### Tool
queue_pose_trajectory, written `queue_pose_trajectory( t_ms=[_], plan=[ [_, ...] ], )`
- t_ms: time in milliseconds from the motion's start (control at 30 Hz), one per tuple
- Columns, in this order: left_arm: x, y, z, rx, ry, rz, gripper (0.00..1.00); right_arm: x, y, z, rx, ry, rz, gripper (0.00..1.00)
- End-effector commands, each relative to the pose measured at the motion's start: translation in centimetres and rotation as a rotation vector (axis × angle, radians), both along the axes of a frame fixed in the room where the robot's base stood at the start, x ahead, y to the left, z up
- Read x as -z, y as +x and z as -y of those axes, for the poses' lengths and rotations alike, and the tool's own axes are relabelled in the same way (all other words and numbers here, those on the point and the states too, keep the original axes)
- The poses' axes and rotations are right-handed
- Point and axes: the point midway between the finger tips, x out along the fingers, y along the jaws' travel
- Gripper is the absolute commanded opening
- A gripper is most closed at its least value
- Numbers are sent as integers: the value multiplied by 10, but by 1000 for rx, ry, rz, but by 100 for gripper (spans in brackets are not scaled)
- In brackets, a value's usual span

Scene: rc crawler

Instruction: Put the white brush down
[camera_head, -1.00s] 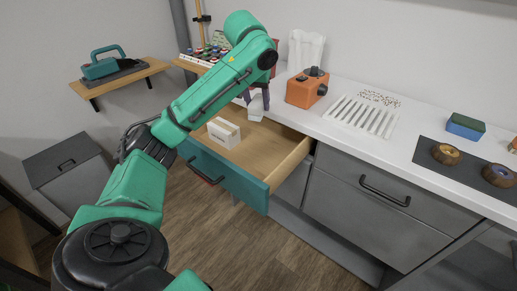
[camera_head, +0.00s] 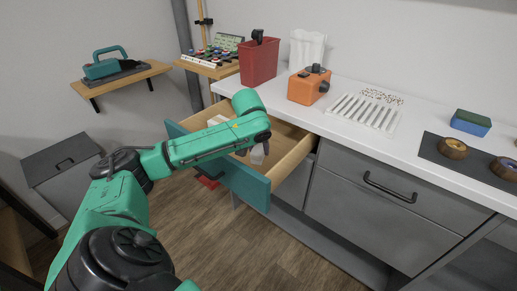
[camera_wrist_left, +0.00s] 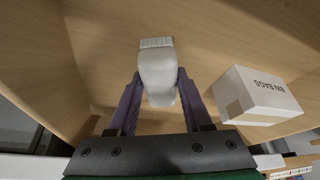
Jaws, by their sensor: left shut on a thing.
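The white brush (camera_wrist_left: 157,72) is between the two purple fingers of my left gripper (camera_wrist_left: 160,88), which is shut on it. Its ribbed end points to the top of the left wrist view. In the head view, the brush (camera_head: 258,154) shows as a small pale shape below my left gripper (camera_head: 247,151), over the open wooden drawer (camera_head: 291,155). The arm covers much of the drawer. I cannot tell whether the brush touches the drawer floor. My right gripper is not in view.
A white bin bags box (camera_wrist_left: 257,95) lies in the drawer, right of the brush in the wrist view. Bare drawer floor lies around the brush. A red container (camera_head: 259,62) and an orange device (camera_head: 309,85) stand on the counter (camera_head: 345,89) behind.

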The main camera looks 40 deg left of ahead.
Motion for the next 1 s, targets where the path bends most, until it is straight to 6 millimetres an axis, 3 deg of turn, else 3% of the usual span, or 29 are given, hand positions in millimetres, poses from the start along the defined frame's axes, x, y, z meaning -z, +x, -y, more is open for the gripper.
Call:
queue_pose_trajectory(
  t_ms=[33, 100, 467, 567, 733, 900, 1000],
  plan=[
    [1, 0, 0, 0, -1, -2, 53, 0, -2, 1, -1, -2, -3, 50],
    [1, 0, 0, 0, 0, -1, 79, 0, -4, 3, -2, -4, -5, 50],
    [-3, 0, 0, 0, 0, 1, 79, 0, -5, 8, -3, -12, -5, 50],
    [-18, -5, 2, 0, 2, 1, 79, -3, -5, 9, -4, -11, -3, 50],
    [-61, -22, 10, 2, 2, 3, 79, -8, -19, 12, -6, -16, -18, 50],
    [-99, -37, 17, 1, 2, 3, 79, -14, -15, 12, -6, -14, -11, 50],
    [-109, -42, 19, 0, 0, 1, 79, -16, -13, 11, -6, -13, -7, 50]
  ],
)
